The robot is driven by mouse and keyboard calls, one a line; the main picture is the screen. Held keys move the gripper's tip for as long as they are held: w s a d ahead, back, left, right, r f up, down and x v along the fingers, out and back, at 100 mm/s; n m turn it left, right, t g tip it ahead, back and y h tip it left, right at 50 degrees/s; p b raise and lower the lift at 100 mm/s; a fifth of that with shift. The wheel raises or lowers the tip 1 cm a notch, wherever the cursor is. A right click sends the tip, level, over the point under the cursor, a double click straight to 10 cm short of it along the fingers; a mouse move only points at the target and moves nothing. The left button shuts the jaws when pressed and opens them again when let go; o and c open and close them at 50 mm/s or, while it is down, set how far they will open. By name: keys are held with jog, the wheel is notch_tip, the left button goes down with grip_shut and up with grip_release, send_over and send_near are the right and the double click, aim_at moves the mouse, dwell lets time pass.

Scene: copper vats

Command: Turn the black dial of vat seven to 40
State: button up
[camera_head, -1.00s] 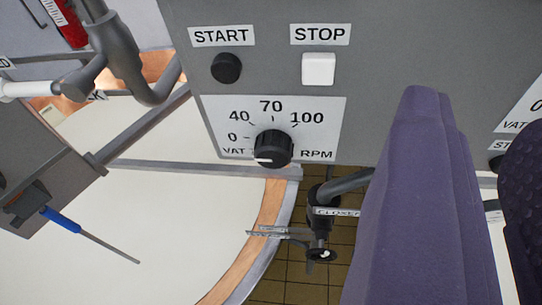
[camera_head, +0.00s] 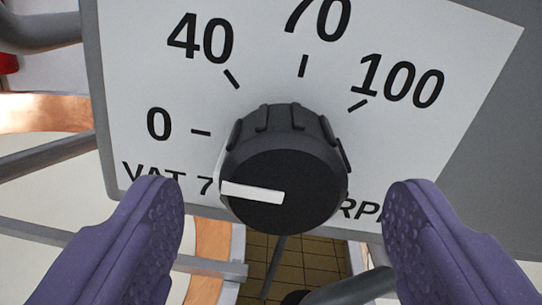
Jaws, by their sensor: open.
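The black dial (camera_head: 285,170) of vat seven sits on a white scale plate (camera_head: 140,60) marked 0, 40, 70 and 100, with VAT 7 and RPM partly hidden by the dial and my gripper. Its white pointer line (camera_head: 252,192) lies nearly level and points left, toward the 0 side. My gripper (camera_head: 285,215) is open, with one purple finger at the lower left of the dial and one at the lower right. Both fingers are apart from the dial in the picture, and nothing is between them but the dial beyond.
The grey panel (camera_head: 505,150) continues to the right of the plate. Grey pipes and a copper-coloured vat rim (camera_head: 210,255) show below and to the left. A tiled floor (camera_head: 305,265) is visible underneath.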

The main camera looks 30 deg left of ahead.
jog(key=shift+x, duration=0.85)
jog(key=c, duration=1.1)
jog(key=shift+o, duration=0.3)
